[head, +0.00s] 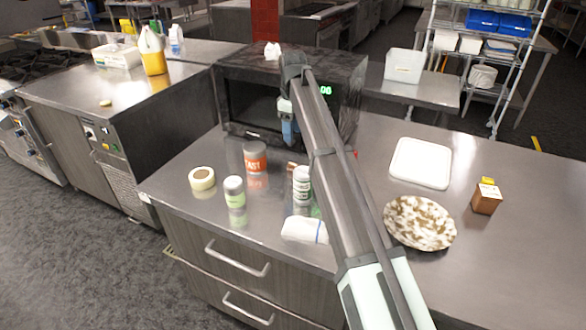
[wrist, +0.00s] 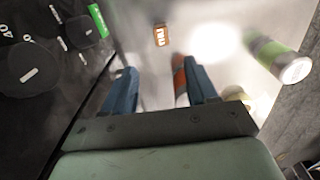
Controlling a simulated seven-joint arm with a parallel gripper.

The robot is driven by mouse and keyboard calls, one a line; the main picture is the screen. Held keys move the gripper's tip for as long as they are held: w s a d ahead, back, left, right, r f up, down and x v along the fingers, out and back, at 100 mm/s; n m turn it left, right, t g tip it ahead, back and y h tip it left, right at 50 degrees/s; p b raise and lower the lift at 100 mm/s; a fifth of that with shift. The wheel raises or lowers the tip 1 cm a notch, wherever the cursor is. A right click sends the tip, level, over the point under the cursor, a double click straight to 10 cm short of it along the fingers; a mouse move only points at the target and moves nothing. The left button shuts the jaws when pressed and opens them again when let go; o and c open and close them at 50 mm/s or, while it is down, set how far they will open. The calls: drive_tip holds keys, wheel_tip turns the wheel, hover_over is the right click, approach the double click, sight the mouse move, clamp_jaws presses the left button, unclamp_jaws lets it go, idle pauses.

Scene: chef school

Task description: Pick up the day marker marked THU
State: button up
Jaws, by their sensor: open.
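A small orange-brown block with pale letters (wrist: 161,36) lies on the counter in the wrist view, ahead of my fingers. It looks like the day marker, but the letters are too small to read surely as THU. In the head view a reddish-brown patch (head: 291,167), partly hidden beside a white can, may be the same block. My gripper (head: 288,132) hangs over the counter in front of the microwave, pointing down. Its two blue fingers (wrist: 160,66) are apart with nothing held. The block is beyond the fingertips, not touching them.
An orange-labelled can (head: 255,157), a white can (head: 302,185), a green-labelled can (head: 234,190) and a cream round tub (head: 202,179) crowd the counter near my gripper. The microwave (head: 250,106) stands behind. A white cutting board (head: 420,162) and a speckled plate (head: 420,222) lie right.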

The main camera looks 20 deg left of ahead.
sight(293, 164)
wheel_tip(293, 164, down, 13)
drive_tip(key=shift+s+d+f, duration=0.1)
drive_tip(key=shift+s, duration=0.05)
idle(0.6)
drive_tip(key=shift+c, duration=0.4)
clamp_jaws()
